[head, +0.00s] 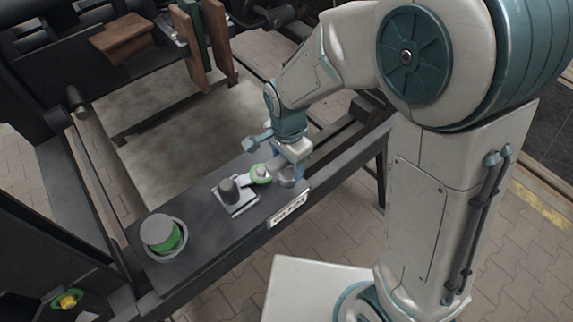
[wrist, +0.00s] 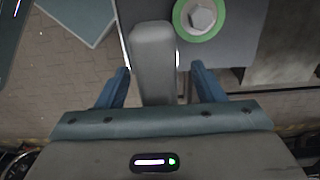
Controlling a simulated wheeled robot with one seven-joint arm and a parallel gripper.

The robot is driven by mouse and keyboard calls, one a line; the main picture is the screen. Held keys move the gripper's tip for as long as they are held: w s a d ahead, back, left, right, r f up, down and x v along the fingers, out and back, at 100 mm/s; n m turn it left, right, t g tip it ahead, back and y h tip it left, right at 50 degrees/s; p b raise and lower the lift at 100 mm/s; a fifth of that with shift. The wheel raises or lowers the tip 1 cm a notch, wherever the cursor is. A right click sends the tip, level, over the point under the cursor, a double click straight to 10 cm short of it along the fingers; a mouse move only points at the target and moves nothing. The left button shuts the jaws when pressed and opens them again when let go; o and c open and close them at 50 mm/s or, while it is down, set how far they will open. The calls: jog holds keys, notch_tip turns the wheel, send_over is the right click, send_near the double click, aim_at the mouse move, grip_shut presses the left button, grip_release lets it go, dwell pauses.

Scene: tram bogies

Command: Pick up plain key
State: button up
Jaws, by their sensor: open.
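A plain grey bar with a rounded end, apparently the plain key (wrist: 153,60), lies between my fingers in the wrist view. A small grey piece (head: 287,181) under my gripper in the head view may be the same thing, mostly hidden. My gripper (head: 289,177) is low over the right end of the dark bench. In the wrist view my gripper (wrist: 160,80) is open, one blue finger on each side of the bar, with gaps visible. The bar's lower part is hidden by my gripper body.
A green-ringed hex bolt (wrist: 201,17) is close beside the bar; it also shows in the head view (head: 260,174). Dark frame beams surround the bench.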

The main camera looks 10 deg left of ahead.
grip_shut()
dwell(0.3)
